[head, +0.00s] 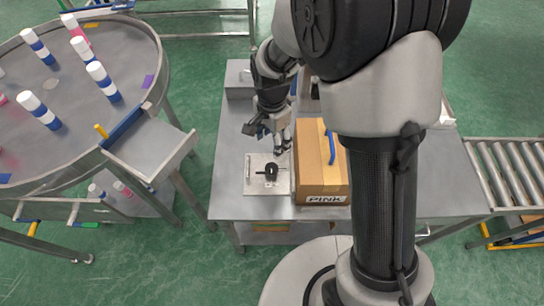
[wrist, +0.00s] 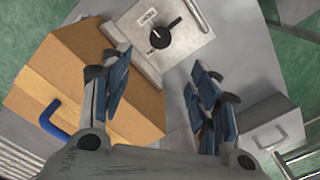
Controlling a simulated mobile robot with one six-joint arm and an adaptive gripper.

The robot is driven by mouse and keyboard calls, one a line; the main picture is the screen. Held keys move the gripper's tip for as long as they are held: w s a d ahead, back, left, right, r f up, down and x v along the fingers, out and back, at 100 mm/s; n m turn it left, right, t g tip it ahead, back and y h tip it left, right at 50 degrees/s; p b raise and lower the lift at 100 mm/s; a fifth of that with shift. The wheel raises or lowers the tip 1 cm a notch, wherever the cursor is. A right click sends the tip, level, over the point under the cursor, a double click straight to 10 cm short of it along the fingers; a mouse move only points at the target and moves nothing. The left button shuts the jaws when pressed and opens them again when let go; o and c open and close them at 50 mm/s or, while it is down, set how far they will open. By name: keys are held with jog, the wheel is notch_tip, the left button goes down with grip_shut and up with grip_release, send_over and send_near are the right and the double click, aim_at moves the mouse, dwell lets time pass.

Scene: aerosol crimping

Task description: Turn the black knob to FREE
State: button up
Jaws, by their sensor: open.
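The black knob (head: 270,172) sits on a light square plate (head: 254,186) on the grey table in the head view. In the wrist view the round knob (wrist: 160,37) shows at the top, with a light pointer line on it. A small label (wrist: 148,15) is printed on the plate beside it, too small to read. My gripper (head: 281,146) is above the table, just behind the plate in the head view. In the wrist view its blue-padded fingers (wrist: 160,90) are spread wide with nothing between them, and the knob lies beyond the fingertips.
A cardboard box (head: 312,172) marked PINK, with a blue handle, stands right beside the plate. A grey box (head: 239,80) stands at the table's back left. A round table (head: 60,110) with several bottles is at left, and a roller conveyor (head: 510,170) at right.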

aim_at(272, 167)
notch_tip(272, 167, down, 15)
jog(key=b, duration=0.4)
jog(key=c, duration=1.1)
jog(key=shift+o, duration=0.2)
